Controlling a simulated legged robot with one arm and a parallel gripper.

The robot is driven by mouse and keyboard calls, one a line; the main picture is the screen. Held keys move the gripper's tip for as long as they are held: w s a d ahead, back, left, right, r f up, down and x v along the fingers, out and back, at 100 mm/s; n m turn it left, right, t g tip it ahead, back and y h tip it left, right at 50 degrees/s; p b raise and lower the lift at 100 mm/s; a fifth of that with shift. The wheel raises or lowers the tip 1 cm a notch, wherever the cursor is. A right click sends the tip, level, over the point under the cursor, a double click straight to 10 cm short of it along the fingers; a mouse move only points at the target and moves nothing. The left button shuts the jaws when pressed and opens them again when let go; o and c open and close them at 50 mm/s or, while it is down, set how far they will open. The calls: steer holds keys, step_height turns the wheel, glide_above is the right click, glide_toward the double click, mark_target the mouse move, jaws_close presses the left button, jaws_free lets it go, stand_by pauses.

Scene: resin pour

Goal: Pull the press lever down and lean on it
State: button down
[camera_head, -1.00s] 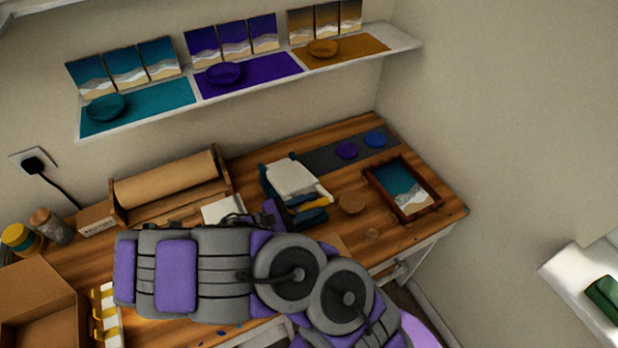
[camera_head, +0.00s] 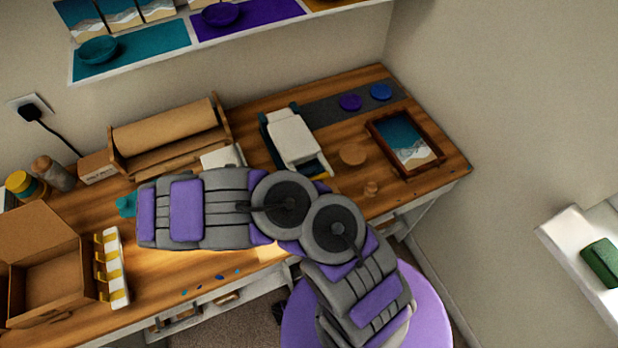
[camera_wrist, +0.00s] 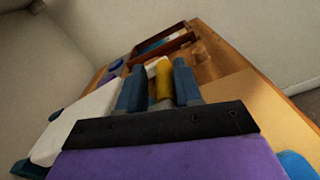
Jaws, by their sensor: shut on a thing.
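The press (camera_head: 294,138), with a white top and dark teal sides, stands on the wooden bench. Its white body also shows at left in the wrist view (camera_wrist: 72,128). The yellow lever (camera_wrist: 163,84) stands between the blue fingers of my gripper (camera_wrist: 158,76), which is shut on it.
A framed wave picture (camera_head: 405,142) and a round wooden disc (camera_head: 353,154) lie right of the press. A paper roll holder (camera_head: 168,138) stands left. An open cardboard box (camera_head: 45,275) and a yellow-and-white rack (camera_head: 112,268) are at front left. A shelf (camera_head: 165,65) hangs above.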

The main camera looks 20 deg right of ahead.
steer(key=shift+w, duration=0.2)
steer(key=c, duration=1)
jaws_free()
steer(key=shift+w+f, duration=0.1)
steer(key=shift+w, duration=0.05)
steer(key=shift+a, duration=0.3)
steer(key=a+p, duration=0.3)
steer(key=a, duration=1.3)
steer(key=shift+a, duration=0.4)
steer(key=shift+c, duration=0.2)
